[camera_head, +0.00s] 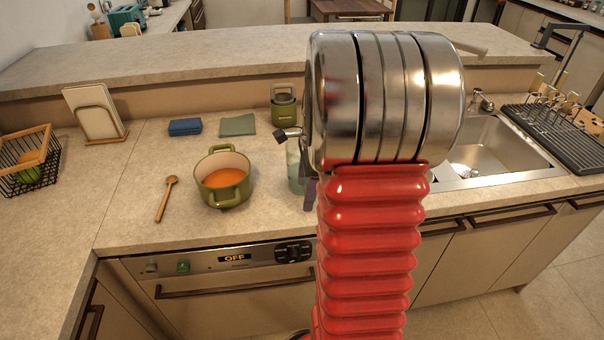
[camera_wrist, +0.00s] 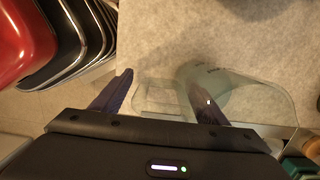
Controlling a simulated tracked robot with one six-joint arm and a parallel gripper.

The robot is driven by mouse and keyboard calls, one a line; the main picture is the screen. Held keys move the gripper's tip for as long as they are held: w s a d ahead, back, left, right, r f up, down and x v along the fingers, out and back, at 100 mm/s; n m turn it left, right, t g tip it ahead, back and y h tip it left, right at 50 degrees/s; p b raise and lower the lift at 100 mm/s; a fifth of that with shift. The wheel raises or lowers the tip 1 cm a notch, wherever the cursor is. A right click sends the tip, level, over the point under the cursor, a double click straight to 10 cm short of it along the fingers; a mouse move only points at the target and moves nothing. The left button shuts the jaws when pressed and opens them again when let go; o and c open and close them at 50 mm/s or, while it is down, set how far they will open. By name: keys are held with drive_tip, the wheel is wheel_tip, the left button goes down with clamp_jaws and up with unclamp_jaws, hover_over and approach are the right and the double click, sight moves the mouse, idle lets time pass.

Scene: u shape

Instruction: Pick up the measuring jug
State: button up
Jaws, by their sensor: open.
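The measuring jug (camera_wrist: 240,85) is clear with a faint green tint and stands on the counter. In the wrist view its handle (camera_wrist: 142,88) is at the left and its body at the right. My gripper (camera_wrist: 162,80) is open, one dark finger left of the handle, the other overlapping the jug's body. I cannot tell whether that finger is inside, behind or touching the jug. In the head view the jug (camera_head: 295,170) shows as a sliver left of my arm, which hides the rest of it.
A green pot (camera_head: 232,193) of orange soup stands left of the jug, with a wooden spoon (camera_head: 167,198) beyond it. A green canister (camera_head: 283,105) stands behind. The sink (camera_head: 500,150) is at the right. The counter's front edge is close to the jug.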

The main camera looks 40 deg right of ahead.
idle(0.4)
drive_tip(key=shift+r, duration=0.1)
clamp_jaws()
idle(0.6)
